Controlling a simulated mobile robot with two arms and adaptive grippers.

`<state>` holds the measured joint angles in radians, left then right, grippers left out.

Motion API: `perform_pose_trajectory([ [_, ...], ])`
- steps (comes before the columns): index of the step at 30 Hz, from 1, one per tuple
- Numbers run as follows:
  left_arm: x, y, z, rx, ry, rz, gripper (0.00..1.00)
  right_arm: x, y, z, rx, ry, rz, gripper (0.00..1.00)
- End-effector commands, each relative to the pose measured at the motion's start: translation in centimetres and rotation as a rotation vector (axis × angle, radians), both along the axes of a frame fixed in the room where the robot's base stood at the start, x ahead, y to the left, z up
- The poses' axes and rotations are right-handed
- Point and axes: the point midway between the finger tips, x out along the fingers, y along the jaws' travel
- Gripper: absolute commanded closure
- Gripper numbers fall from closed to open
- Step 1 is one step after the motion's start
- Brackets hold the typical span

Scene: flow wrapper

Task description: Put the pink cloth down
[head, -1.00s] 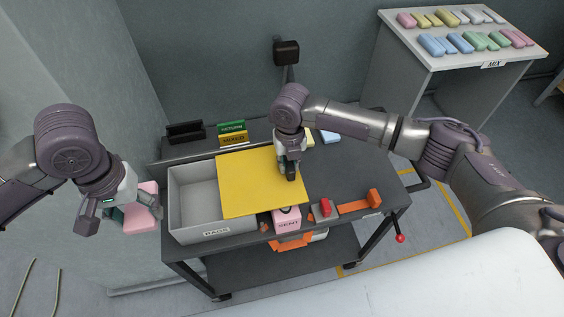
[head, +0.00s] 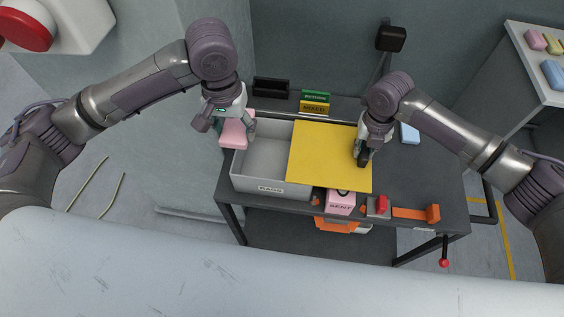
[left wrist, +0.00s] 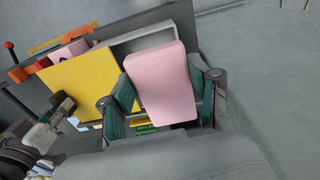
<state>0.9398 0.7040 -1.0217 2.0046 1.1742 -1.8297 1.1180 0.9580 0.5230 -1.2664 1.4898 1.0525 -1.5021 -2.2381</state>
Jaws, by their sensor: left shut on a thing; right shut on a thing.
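The pink cloth (head: 233,136), a folded block, is between the fingers of my left gripper (head: 236,128), by the left rim of the grey bin labelled RAGS (head: 270,182). The left wrist view shows the cloth (left wrist: 160,82) between both teal fingers, in front of the bin. A flat yellow panel (head: 325,155) covers the bin's right part; its left part is open and looks empty. My right gripper (head: 363,160) is shut on the panel's right edge. The contact itself is partly hidden by the gripper.
The bin stands on a dark cart (head: 415,175). Green and yellow signs (head: 315,102) and a black tray (head: 270,87) stand behind it. In front are a pink box labelled SENT (head: 340,203), a red switch (head: 381,204) and an orange piece (head: 415,213). A block-covered table is at right.

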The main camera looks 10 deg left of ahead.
Motion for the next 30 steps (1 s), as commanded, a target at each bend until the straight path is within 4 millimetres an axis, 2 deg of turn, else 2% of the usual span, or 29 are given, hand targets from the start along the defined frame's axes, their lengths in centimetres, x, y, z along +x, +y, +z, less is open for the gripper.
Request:
perform_pose_trajectory([
  [3, 2.8, -1.9, -1.8, -0.001, 0.006, 0.0, 0.57, 0.2, -0.1, 0.2, -0.001, -0.004, -0.002, 1.0],
  [9, 5.4, -3.6, -3.9, 0.011, 0.011, -0.004, 0.57, 0.2, -0.1, 0.2, -0.001, -0.004, -0.003, 1.0],
  [18, 5.8, -3.8, -9.0, 0.018, 0.015, -0.005, 0.57, 0.2, -0.1, 0.2, -0.001, -0.004, -0.003, 1.0],
  [26, 5.8, -3.8, -11.3, 0.017, 0.012, -0.007, 0.57, 0.2, -0.1, 0.2, -0.002, -0.005, -0.003, 1.0],
  [30, 5.7, -3.8, -13.3, 0.017, 0.015, -0.005, 0.57, 0.2, -0.1, 0.2, -0.002, -0.005, -0.003, 1.0],
])
